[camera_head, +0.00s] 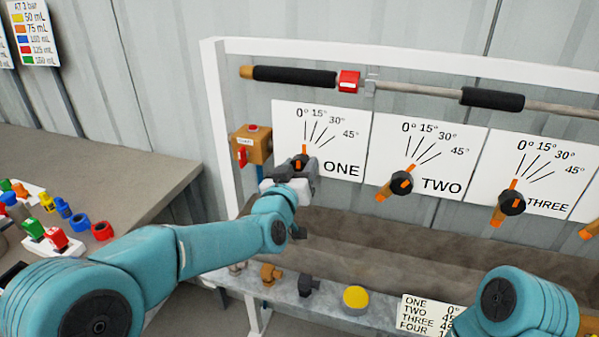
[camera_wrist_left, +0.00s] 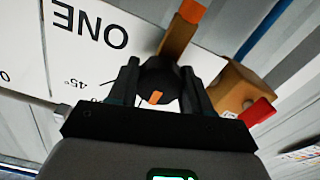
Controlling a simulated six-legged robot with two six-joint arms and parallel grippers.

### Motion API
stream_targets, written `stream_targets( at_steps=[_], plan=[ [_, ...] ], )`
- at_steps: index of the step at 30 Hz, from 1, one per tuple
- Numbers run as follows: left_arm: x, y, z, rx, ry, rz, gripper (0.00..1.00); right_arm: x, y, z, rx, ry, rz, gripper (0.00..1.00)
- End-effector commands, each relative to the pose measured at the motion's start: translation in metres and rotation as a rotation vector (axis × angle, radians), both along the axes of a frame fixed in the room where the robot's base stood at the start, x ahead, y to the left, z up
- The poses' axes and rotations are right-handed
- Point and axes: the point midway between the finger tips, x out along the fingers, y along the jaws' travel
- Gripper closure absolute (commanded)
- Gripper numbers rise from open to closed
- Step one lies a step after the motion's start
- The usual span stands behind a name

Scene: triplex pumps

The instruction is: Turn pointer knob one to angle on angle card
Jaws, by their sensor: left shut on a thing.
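Pointer knob one is a black round knob with an orange pointer; its orange tip (camera_head: 304,150) shows above my gripper, pointing about straight up near the 0° line of dial plate ONE (camera_head: 343,150). My left gripper (camera_head: 301,165) is shut on the knob and hides most of it. In the left wrist view the knob (camera_wrist_left: 158,78) sits between the two dark fingers of my gripper (camera_wrist_left: 160,88). The angle card (camera_head: 425,312) is at the bottom; it reads ONE 0°, and its other angles are partly hidden by my right arm. My right gripper is out of view.
Knob two (camera_head: 401,183) and knob three (camera_head: 512,202) stand to the right. A brown box with a red lever (camera_head: 242,156) is just left of knob one. A pipe with black sleeves (camera_head: 295,75) runs above. A yellow button (camera_head: 355,298) is on the lower ledge.

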Motion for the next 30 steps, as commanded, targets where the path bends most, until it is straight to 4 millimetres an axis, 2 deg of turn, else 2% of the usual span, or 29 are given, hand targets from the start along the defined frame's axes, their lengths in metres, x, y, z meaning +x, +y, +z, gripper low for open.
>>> stream_targets(
  at_steps=[3,4,5,6,14,19,23,30],
  plan=[
    [0.0,-0.001,-0.004,0.004,0.009,-0.003,1.0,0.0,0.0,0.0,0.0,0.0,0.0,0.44],
    [0.0,-0.001,-0.004,0.005,0.008,-0.003,0.41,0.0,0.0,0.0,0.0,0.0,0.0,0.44],
    [0.0,-0.001,-0.004,0.005,0.008,-0.003,0.32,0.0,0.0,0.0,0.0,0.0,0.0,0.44],
    [0.0,-0.001,-0.003,0.005,0.007,-0.003,0.27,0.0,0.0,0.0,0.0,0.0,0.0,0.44],
    [-0.001,0.0,-0.002,0.004,0.003,-0.002,0.27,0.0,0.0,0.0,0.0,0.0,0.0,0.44],
    [-0.013,0.004,-0.002,0.004,0.003,-0.002,0.27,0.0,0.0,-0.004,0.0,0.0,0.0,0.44],
    [-0.04,0.012,-0.003,0.004,0.003,-0.003,0.27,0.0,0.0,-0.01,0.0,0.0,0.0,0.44],
    [-0.101,0.032,-0.003,0.004,0.003,-0.002,0.27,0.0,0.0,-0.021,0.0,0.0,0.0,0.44]
  ],
)
